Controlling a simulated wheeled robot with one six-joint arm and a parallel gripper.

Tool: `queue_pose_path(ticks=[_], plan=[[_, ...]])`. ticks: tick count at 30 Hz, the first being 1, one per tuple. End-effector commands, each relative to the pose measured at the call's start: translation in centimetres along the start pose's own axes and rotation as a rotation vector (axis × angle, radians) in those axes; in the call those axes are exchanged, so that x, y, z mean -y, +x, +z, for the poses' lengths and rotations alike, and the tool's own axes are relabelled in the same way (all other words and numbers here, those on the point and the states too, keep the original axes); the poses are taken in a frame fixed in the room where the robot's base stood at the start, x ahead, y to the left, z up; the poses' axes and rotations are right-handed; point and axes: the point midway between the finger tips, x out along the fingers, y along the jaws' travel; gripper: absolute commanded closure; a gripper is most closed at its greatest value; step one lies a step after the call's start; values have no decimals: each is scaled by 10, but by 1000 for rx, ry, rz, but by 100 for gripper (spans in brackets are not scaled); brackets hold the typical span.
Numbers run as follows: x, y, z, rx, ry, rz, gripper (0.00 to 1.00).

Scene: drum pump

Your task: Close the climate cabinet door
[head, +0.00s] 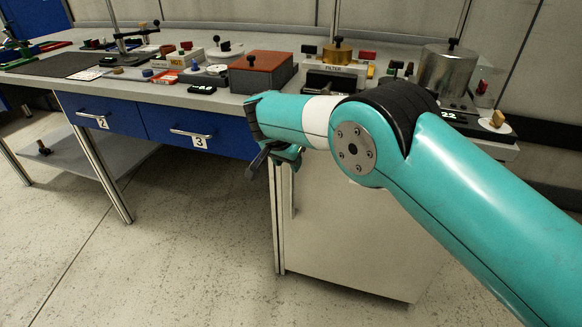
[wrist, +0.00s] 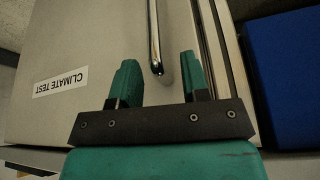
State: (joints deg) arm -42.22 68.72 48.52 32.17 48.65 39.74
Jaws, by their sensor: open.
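The climate cabinet door (head: 355,225) is a pale panel under the right part of the bench, partly hidden behind my arm. In the wrist view the door (wrist: 90,40) fills the left and middle and carries a "CLIMATE TEST" label (wrist: 61,82). Its metal bar handle (wrist: 154,35) ends between my fingers in the picture; I cannot tell whether they touch it. The handle also shows in the head view (head: 292,195). My gripper (wrist: 158,75) is open and empty, in front of the door's handle side. The door looks shut or nearly shut; any small gap is unclear.
Blue drawers labelled 2 (head: 98,114) and 3 (head: 195,135) sit left of the cabinet. The bench top (head: 215,100) above holds many items, including a red-topped box (head: 262,72) and a metal drum (head: 447,72). The floor (head: 165,255) in front is clear.

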Motion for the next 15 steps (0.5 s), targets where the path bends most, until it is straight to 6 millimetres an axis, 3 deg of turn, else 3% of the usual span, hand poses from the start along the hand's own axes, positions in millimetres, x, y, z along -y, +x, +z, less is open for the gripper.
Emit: queue_pose_path(ticks=[1,9,15], plan=[[1,-17,-1,-1,0,-4,58],[0,-85,-2,-2,2,-3,58],[-1,-119,-2,-2,2,-1,58]])
